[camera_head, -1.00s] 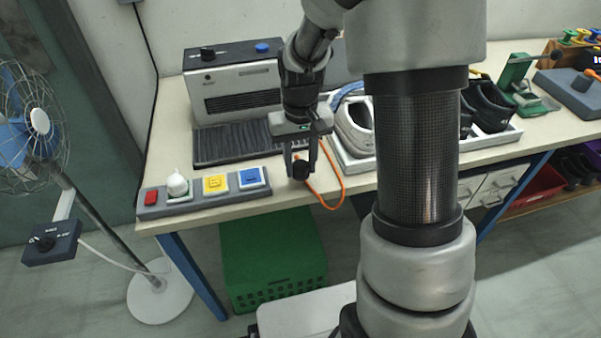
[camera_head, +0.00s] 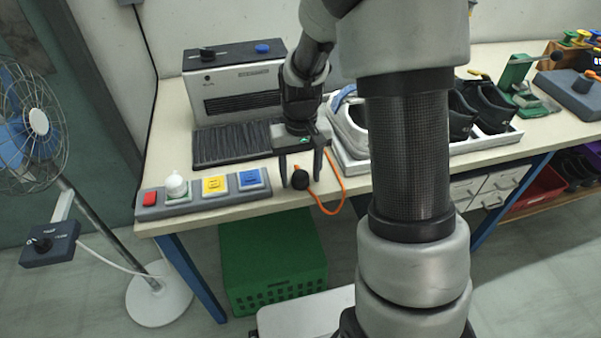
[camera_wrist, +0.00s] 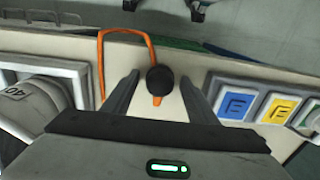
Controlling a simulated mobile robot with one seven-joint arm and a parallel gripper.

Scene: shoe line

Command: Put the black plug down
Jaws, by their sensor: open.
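The black plug (camera_head: 300,180) is at the front edge of the table, to the right of the blue switch panel, with an orange cord (camera_head: 335,196) running from it. In the wrist view the plug (camera_wrist: 160,79) shows as a round black end with a short orange piece below it. My gripper (camera_head: 302,182) is open, with one finger on each side of the plug. In the wrist view the fingers (camera_wrist: 158,92) stand apart from the plug, with bare tabletop between. The plug appears to rest on the tabletop.
A switch strip (camera_head: 203,196) with red, white, yellow and blue parts lies left of the plug. A heater-like machine (camera_head: 235,90) with a dark ribbed mat stands behind. A tray of shoes (camera_head: 350,163) is at the right. A green crate (camera_head: 270,255) sits below the table edge.

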